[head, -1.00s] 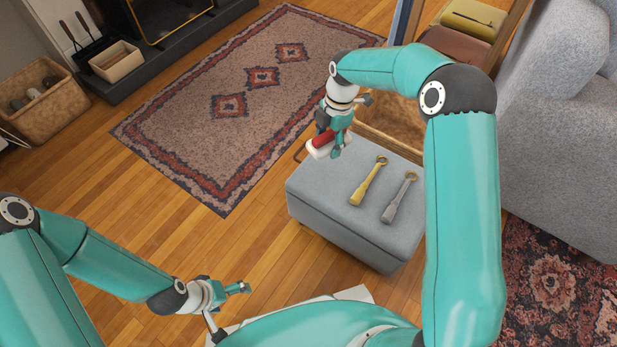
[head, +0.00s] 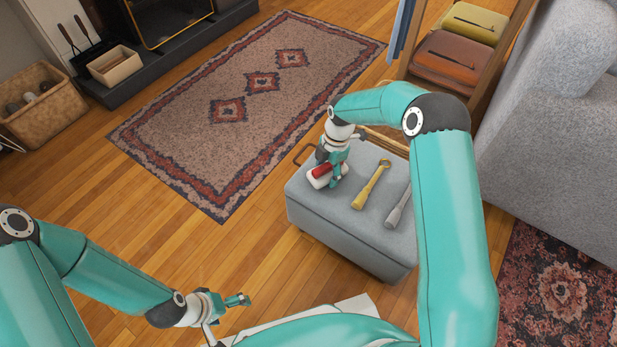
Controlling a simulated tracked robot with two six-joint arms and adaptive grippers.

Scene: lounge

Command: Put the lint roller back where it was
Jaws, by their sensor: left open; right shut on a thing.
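My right gripper (head: 335,175) is shut on the lint roller (head: 323,180), a white piece with a red part. It holds the roller over the back left part of the grey ottoman (head: 345,232), close to its top. I cannot tell whether the roller touches the ottoman. The fingers hide part of the roller. My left gripper (head: 240,300) is open and empty, low in the picture, in front of the ottoman and to its left.
A yellow tool (head: 371,187) and a grey tool (head: 398,207) with ring ends lie on the ottoman, right of the roller. A basket with a handle (head: 383,141) stands behind the ottoman. A grey sofa (head: 555,150) is at right. Bare floor lies left.

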